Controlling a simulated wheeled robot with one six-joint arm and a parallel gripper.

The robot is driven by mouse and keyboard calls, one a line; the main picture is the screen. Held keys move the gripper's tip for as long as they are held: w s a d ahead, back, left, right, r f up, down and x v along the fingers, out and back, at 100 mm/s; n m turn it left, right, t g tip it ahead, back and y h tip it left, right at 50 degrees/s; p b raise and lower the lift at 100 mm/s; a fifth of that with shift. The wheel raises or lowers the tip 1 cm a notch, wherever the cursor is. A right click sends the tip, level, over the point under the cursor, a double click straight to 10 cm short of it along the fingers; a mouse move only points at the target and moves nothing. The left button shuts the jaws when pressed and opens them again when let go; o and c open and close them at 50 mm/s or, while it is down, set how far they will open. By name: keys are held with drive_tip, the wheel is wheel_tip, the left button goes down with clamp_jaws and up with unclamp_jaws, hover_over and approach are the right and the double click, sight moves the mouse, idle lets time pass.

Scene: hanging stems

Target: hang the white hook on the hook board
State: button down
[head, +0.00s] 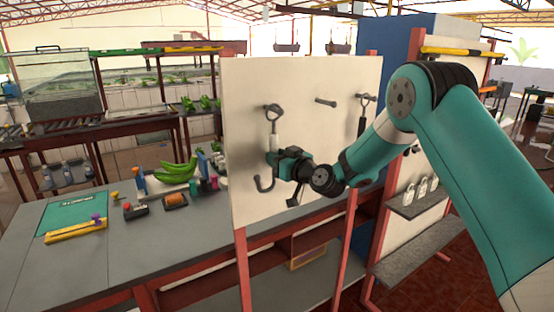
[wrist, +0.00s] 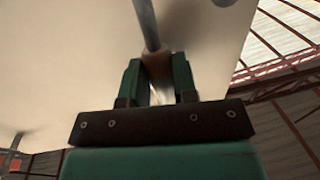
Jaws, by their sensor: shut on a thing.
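The hook board (head: 300,75) is an upright cream panel with short dark pegs. The white hook (head: 273,128) stands upright in front of its left part, with a grey eye on top, a white grip and a dark curved hook below. The eye is at the left peg; I cannot tell whether it is around the peg. My gripper (head: 273,158) is shut on its white grip. In the wrist view my fingers (wrist: 158,80) close around the grip, and the grey shank (wrist: 147,22) rises above them. The middle peg (head: 325,101) is bare.
A dark-gripped hook (head: 362,124) hangs at the right peg, partly behind my arm. A grey bench (head: 150,255) to the left holds green bananas (head: 175,172) and small tools. A blue-sided cabinet with a shelf of padlocks (head: 420,188) stands at right.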

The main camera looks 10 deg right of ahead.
idle(0.3)
drive_tip(key=c, duration=0.8)
unclamp_jaws()
